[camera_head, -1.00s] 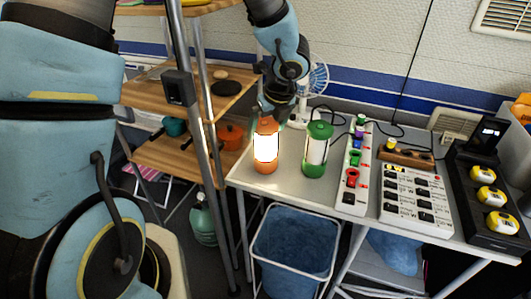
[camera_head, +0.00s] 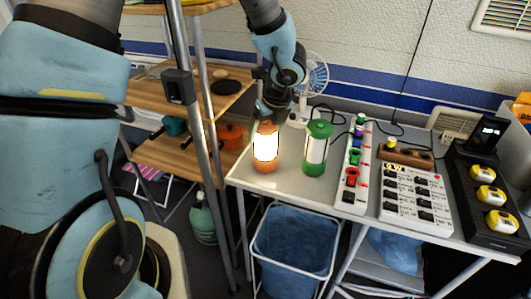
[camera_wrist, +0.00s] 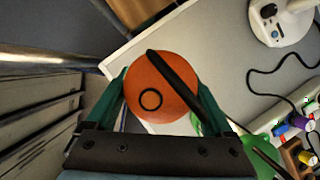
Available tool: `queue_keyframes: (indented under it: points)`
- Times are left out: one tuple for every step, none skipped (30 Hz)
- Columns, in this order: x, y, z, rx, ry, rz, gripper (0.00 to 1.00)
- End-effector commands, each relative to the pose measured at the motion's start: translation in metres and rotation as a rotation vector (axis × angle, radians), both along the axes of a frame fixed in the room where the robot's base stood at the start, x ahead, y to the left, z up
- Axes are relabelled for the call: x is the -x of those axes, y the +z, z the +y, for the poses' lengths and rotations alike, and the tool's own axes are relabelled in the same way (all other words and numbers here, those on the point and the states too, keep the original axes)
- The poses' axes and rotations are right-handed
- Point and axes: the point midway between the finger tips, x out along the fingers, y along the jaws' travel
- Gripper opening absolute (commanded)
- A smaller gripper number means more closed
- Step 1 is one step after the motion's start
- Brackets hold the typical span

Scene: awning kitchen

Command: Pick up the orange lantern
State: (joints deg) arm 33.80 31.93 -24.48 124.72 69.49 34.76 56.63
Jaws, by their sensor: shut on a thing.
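The orange lantern (camera_head: 266,146) stands upright and lit near the left end of the grey table. My gripper (camera_head: 268,112) is above it, with its fingers at the lantern's top. In the wrist view the round orange lid (camera_wrist: 162,87) with its dark handle lies between the two green fingers of my gripper (camera_wrist: 160,98), which are shut on it. The lantern's base appears at table height; I cannot tell whether it touches the table. A green lantern (camera_head: 316,149) stands just to its right, apart from it.
A white fan (camera_head: 313,80) stands behind the lanterns. Power strips (camera_head: 352,168) and a charger with yellow batteries (camera_head: 487,195) fill the table's right side. A metal post (camera_head: 195,120) and wooden shelves (camera_head: 165,93) stand left. A blue-lined bin (camera_head: 293,247) is below the table's front edge.

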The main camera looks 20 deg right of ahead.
Motion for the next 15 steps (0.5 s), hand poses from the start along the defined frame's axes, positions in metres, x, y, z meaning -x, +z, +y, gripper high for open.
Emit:
queue_keyframes:
  points:
    - [0.0001,0.0002,0.0000,0.000,0.000,0.000,0.30]
    - [0.0001,0.0002,0.0000,0.000,0.000,0.000,0.27]
    - [0.0001,0.0002,0.0000,0.000,0.000,0.000,0.22]
    - [0.0001,0.0002,0.0000,0.000,0.000,0.000,0.19]
    - [0.0002,0.0001,0.0000,0.000,0.000,0.000,0.16]
    - [0.0002,0.0001,0.0000,0.000,0.000,0.000,0.11]
    - [0.0001,0.0002,0.0000,0.000,0.000,0.000,0.08]
    - [0.0001,0.0002,0.0000,0.000,0.000,0.000,0.04]
    - [0.0001,0.0002,0.0000,0.000,0.000,0.000,0.00]
    - [0.0001,0.0003,0.0000,0.000,0.000,0.000,0.00]
    - [0.0001,0.0003,0.0000,0.000,0.000,0.000,0.00]
    - [0.0001,0.0003,0.0000,0.000,0.000,0.000,0.00]
    - [0.0001,0.0003,0.0000,0.000,0.000,0.000,0.00]
    - [-0.0001,0.0008,-0.0003,0.001,0.000,-0.001,0.00]
    - [-0.0001,0.0008,-0.0003,0.001,0.000,-0.001,0.00]
